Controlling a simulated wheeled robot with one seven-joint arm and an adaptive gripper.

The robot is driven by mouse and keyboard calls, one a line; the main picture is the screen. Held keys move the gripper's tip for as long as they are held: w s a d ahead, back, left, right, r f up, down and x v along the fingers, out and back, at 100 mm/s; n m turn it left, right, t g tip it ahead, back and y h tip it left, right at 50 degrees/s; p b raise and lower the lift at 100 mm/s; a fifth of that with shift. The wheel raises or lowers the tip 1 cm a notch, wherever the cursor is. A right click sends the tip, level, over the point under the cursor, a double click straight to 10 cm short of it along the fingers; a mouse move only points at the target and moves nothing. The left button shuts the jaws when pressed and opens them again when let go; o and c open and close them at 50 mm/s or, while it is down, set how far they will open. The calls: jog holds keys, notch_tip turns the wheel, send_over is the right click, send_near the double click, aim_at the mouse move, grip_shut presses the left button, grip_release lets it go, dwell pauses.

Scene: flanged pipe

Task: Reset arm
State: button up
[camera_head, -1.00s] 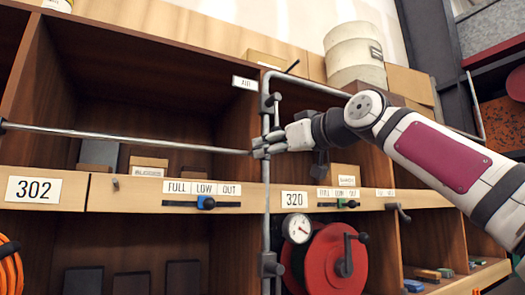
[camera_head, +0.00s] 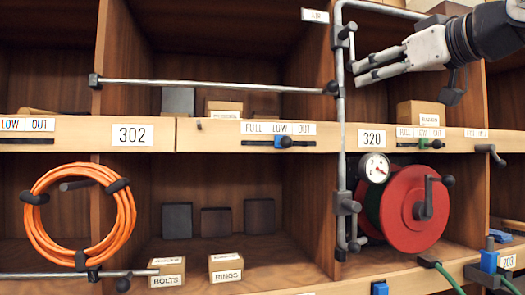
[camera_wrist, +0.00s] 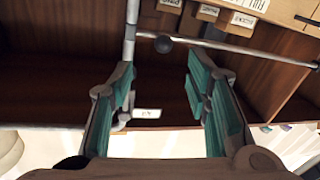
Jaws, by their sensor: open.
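My gripper (camera_head: 362,67) is at the upper right in the head view, in front of the shelf, just right of the vertical grey pipe (camera_head: 340,110). Its fingers point left toward the pipe and are spread apart with nothing between them. In the wrist view the two green-padded fingers (camera_wrist: 163,98) are wide apart and empty. The pipe and a horizontal bar (camera_wrist: 240,48) show beyond them. In the head view the horizontal bar (camera_head: 210,84) spans the upper compartment and ends in a dark knob beside the pipe.
A red hose reel (camera_head: 405,205) and a gauge (camera_head: 376,167) sit below my gripper. An orange hose coil (camera_head: 80,215) hangs at the left. Small boxes labelled BOLTS (camera_head: 167,271) and RINGS (camera_head: 226,267) stand on the lower shelf. Shelf dividers and the pipe stand close to my gripper.

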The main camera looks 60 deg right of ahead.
jog(key=shift+w, duration=0.1)
jog(key=w+a+f+n+g+y+p, duration=0.1)
jog(key=w+a+f+n+y+p, duration=0.2)
jog(key=w+a, duration=0.35)
jog(key=w+a+f+y+p, duration=0.1)
jog(key=w+a+f+y, duration=0.2)
jog(key=w+a+f, duration=0.4)
jog(key=w+a+f+n+g+y+p, duration=0.1)
jog(key=w+a+f+n+y+p, duration=0.1)
jog(key=w+a, duration=0.55)
jog(key=s+a+f+g+y+p, duration=0.1)
jog(key=a+f+g, duration=0.1)
jog(key=a+f, duration=0.3)
jog(key=s+a+f+g+y+p, duration=0.1)
jog(key=a+f, duration=0.4)
jog(key=f, duration=0.6)
jog(key=s+a+f+n+g+y+p, duration=0.1)
jog(key=a+f+g, duration=0.3)
jog(key=f, duration=0.4)
jog(key=shift+a+f+y+p, duration=0.15)
jog(key=shift+a+y+p, duration=0.25)
jog(key=shift+a+p, duration=0.3)
